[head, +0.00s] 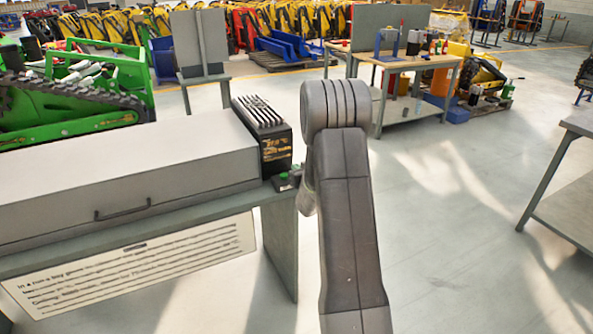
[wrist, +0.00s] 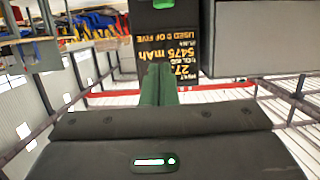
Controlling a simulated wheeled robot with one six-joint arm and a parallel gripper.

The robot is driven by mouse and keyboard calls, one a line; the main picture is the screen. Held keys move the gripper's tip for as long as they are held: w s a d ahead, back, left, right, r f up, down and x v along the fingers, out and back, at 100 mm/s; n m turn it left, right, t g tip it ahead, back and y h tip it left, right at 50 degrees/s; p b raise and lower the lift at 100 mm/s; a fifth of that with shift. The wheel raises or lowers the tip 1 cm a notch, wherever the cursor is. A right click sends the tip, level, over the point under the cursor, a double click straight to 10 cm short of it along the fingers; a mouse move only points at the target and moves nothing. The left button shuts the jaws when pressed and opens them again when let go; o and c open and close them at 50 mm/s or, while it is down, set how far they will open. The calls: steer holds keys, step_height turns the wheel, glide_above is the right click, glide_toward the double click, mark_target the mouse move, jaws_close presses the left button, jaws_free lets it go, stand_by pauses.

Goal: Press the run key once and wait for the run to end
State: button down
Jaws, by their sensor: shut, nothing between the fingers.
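The black unit (head: 276,146) stands at the right end of the bench, with a finned top and orange text on its front. Its readout (wrist: 165,40) shows in the wrist view, with "5475 mAh" and "USED 0 OF FIVE" legible. A small dark panel with green on it (head: 288,181) sits beside the unit, partly hidden by my arm. In the wrist view a bright green key-like spot (wrist: 163,4) is cut by the top edge. My gripper (wrist: 158,68) is shut and empty, its dark green fingers overlapping the unit's lower readout in the picture. Contact is not visible.
A long grey case (head: 120,180) with a handle covers most of the bench. A printed sign (head: 135,262) hangs on the bench front. A green tracked carrier (head: 75,100) stands at left. Another table (head: 570,190) is at right. Open floor lies between it and my arm.

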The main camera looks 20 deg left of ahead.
steer(key=p, duration=0.2)
glide_above(284, 176)
steer(key=d, duration=0.2)
steer(key=shift+w+a+f, duration=0.1)
steer(key=shift+f, duration=0.35)
steer(key=shift+w+a+f, duration=0.1)
steer(key=shift+f, duration=0.35)
step_height(284, 176, down, 2)
steer(key=shift+f, duration=1.05)
steer(key=shift+f, duration=0.1)
